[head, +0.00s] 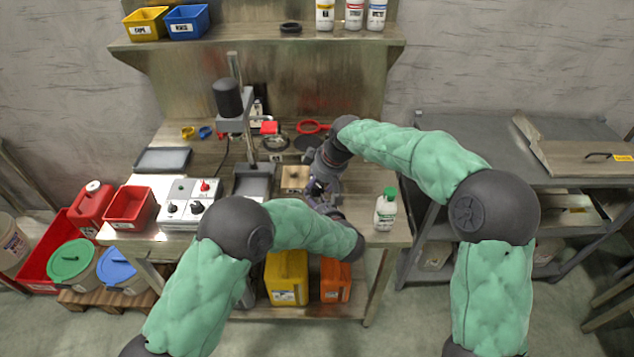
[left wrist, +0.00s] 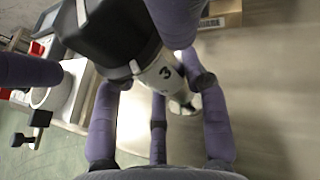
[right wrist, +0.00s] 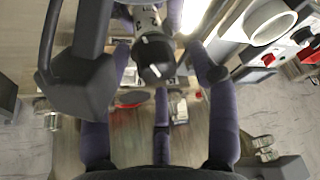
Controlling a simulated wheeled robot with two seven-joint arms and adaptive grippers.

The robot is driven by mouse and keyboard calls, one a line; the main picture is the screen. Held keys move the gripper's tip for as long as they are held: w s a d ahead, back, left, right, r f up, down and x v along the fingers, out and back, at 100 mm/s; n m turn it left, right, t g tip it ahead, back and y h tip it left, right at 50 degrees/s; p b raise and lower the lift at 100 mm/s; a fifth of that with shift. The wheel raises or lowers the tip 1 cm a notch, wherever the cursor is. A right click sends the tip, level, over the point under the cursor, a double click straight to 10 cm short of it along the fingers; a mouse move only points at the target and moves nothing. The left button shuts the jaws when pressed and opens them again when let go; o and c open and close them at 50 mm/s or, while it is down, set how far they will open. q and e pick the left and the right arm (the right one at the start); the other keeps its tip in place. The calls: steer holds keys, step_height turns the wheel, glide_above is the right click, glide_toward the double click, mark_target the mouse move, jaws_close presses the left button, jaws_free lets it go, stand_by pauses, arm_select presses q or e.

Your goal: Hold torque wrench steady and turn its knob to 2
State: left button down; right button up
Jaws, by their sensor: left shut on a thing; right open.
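The torque wrench's dark knob (left wrist: 112,30) fills the upper part of the left wrist view. It has a white mark on its rim, beside a pale ring (left wrist: 160,72) printed with a 3. In the right wrist view the dark knob (right wrist: 152,60) shows a white mark near the pale ring. My left gripper (head: 325,203) is shut on the torque wrench; its purple fingers stand around the tool below the knob. My right gripper (head: 318,182) is open, close to the left one, with its fingers apart around the knob. In the head view the grippers largely hide the wrench.
A white bottle with a green cap (head: 385,210) stands at the bench's right front. A control box (head: 188,205), a red bin (head: 130,207) and a dark press on a column (head: 228,97) stand to the left.

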mark_target(317, 184)
steer(key=v, duration=1.2)
steer(key=shift+w+a, duration=0.15)
steer(key=w+a+n+g+h, duration=0.3)
steer(key=n, duration=0.3)
steer(key=shift+n, duration=0.3)
step_height(317, 184, down, 12)
steer(key=shift+w+a+r, duration=0.1)
steer(key=shift+w+r, duration=0.1)
stand_by(0.4)
steer(key=c, duration=1.2)
